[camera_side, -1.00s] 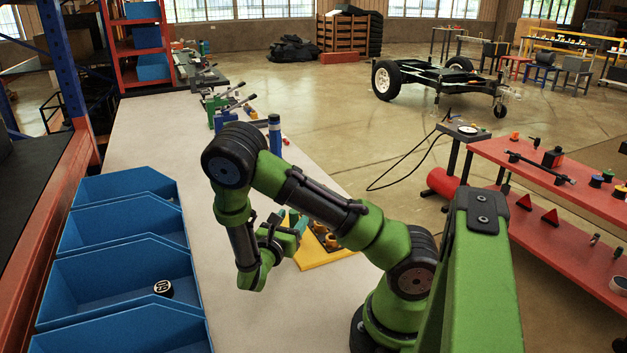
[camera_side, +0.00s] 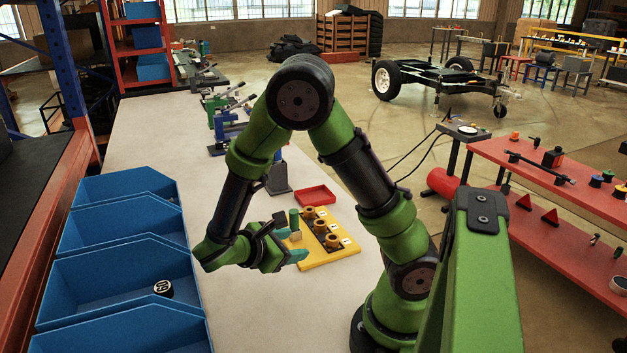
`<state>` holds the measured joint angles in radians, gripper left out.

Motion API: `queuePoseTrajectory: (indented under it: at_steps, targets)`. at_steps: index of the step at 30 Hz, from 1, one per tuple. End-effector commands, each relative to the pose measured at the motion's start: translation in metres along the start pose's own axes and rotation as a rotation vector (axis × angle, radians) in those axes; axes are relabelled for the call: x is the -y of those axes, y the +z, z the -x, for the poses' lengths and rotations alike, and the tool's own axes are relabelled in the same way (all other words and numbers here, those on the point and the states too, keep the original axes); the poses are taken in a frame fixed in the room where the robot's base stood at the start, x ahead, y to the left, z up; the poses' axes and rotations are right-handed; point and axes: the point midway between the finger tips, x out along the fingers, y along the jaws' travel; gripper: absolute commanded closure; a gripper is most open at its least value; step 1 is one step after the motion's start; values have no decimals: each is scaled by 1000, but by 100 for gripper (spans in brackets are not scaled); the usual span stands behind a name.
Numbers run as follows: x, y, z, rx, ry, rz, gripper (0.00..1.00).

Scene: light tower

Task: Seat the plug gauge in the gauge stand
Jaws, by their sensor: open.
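The gauge stand (camera_side: 318,258) is a yellow board with several brass-coloured ring sockets in dark bases and small white labels, lying on the bench. What looks like the plug gauge (camera_side: 294,219), a green upright cylinder with a pale lower part, stands at the stand's left edge. I cannot tell whether it touches the stand. My gripper (camera_side: 289,239) is open, with teal fingertips pointing right. In this view the fingertips lie on either side of the gauge's lower part. I cannot tell whether they touch it.
A red tray (camera_side: 315,196) lies behind the stand. A dark block (camera_side: 279,180) stands beyond, partly behind my arm. Blue bins (camera_side: 120,285) line the bench's left side, one holding a black round piece (camera_side: 162,288). Toggle clamps (camera_side: 228,118) stand farther back. The bench middle is clear.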

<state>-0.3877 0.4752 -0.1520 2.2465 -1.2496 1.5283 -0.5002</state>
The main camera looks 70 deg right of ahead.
Motion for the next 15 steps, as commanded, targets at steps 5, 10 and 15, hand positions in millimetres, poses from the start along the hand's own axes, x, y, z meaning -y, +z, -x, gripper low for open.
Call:
queuePoseTrajectory:
  at_steps: [5,10,15]
  targets:
    - [21,20,31,-342,-278,-344,44]
    - [30,36,74,-664,-519,-668,44]
    - [27,62,122,-979,-736,-972,44]
